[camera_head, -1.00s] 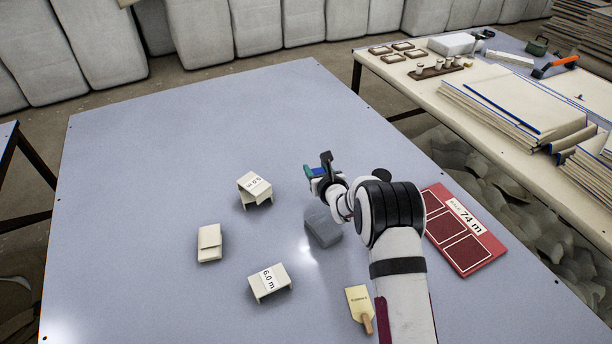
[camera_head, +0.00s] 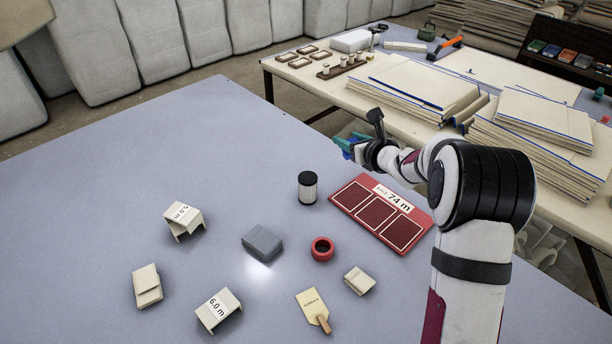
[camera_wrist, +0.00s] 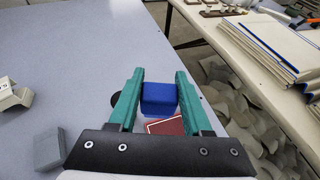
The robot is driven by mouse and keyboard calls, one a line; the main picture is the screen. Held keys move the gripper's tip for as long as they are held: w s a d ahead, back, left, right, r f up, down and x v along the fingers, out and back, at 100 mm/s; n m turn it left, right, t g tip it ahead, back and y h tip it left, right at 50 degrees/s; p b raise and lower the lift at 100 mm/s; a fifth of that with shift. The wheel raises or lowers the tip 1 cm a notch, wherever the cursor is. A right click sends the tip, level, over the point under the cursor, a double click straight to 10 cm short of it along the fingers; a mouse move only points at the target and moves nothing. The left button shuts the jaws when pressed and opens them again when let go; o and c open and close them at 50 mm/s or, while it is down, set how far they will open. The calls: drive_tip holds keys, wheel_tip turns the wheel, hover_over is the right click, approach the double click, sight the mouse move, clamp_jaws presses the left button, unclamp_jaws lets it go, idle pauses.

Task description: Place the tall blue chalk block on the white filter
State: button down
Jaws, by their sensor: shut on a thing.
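A blue block (camera_wrist: 158,98) is held between the teal fingers of my gripper (camera_wrist: 157,92) in the wrist view. In the head view my gripper (camera_head: 351,147) is up in the air toward the table's far right edge, beyond the red board, and the block is mostly hidden. The white filter (camera_head: 308,191) is a short upright cylinder with a black top, standing on the table to the left of the red board. The block is apart from the filter.
A red board marked 74 m (camera_head: 376,212) lies right of the filter. A grey block (camera_head: 262,243), a red ring (camera_head: 322,248), a cream block (camera_head: 360,280) and a wooden paddle (camera_head: 313,306) lie nearer. White brackets (camera_head: 184,220) stand left. A side table (camera_head: 330,93) is beyond.

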drive_tip(key=w+a+f, duration=0.1)
drive_tip(key=a+f, duration=0.1)
drive_tip(key=a, duration=0.1)
drive_tip(key=w+a+f, duration=0.1)
drive_tip(key=a+f, duration=0.1)
drive_tip(key=a, duration=0.2)
drive_tip(key=w+a+f, duration=0.2)
drive_tip(key=a+f, duration=0.1)
drive_tip(key=shift+a, duration=0.15)
drive_tip(key=shift+f, duration=1.9)
drive_tip(key=shift+f, duration=0.1)
drive_tip(key=shift+c, duration=1.7)
unclamp_jaws()
